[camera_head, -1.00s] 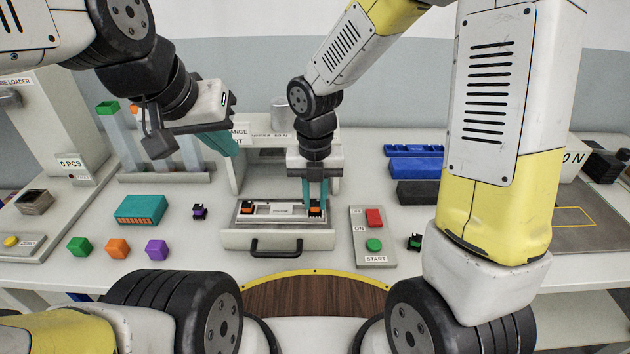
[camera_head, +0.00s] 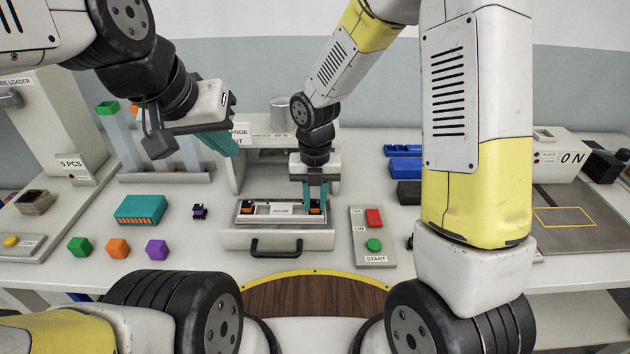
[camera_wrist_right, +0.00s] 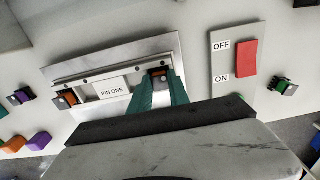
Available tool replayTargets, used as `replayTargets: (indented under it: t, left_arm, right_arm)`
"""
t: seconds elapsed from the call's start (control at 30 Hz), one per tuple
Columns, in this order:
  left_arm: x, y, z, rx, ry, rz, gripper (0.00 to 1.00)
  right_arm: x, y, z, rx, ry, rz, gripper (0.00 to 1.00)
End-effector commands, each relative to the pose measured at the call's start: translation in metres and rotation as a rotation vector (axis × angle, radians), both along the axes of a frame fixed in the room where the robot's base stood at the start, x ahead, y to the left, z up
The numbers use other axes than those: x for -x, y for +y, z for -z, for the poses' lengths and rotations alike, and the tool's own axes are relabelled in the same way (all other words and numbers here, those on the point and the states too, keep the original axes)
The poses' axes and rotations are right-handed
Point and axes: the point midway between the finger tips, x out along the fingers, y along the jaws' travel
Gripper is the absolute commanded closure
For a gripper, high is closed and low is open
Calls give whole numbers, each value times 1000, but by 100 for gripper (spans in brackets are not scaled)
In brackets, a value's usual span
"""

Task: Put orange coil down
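An orange coil (camera_head: 315,206) with dark ends is at the right end of the light plate in the tray (camera_head: 277,239). My right gripper (camera_head: 315,203) points straight down with its teal fingers on either side of this coil, apparently closed on it. In the right wrist view the coil (camera_wrist_right: 158,73) shows between the fingertips, at the right end of the plate marked "PIN ONE" (camera_wrist_right: 114,87). The fingers hide its lower part. A second orange coil (camera_head: 249,207) sits at the plate's left end. My left gripper (camera_head: 222,145) hangs away at the upper left; its finger gap is not visible.
A panel with a red switch (camera_head: 374,217) and a green button (camera_head: 374,245) stands right of the tray. Left are a teal block (camera_head: 141,209), a purple coil (camera_head: 199,211) and coloured pieces. Blue bins (camera_head: 405,165) stand behind right. My right forearm covers the right table area.

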Motion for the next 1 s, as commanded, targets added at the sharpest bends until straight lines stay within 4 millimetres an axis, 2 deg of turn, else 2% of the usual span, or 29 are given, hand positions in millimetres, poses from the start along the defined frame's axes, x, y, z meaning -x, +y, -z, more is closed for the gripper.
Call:
replayTargets:
  t: [0.03,0.1,0.47,0.63,1.0]
  left_arm:
    - [0,0,0,0,0,0,100]
    - [0,0,0,0,0,0,100]
    - [0,0,0,0,0,0,100]
    - [0,0,0,0,0,0,100]
    - [0,0,0,0,0,0,100]
  right_arm:
    - [0,0,0,0,0,0,67]
    - [0,0,0,0,0,0,57]
    - [0,0,-4,-1,-1,1,57]
    - [-1,0,-28,-3,-4,4,57]
    - [-1,0,-104,-2,-3,3,57]
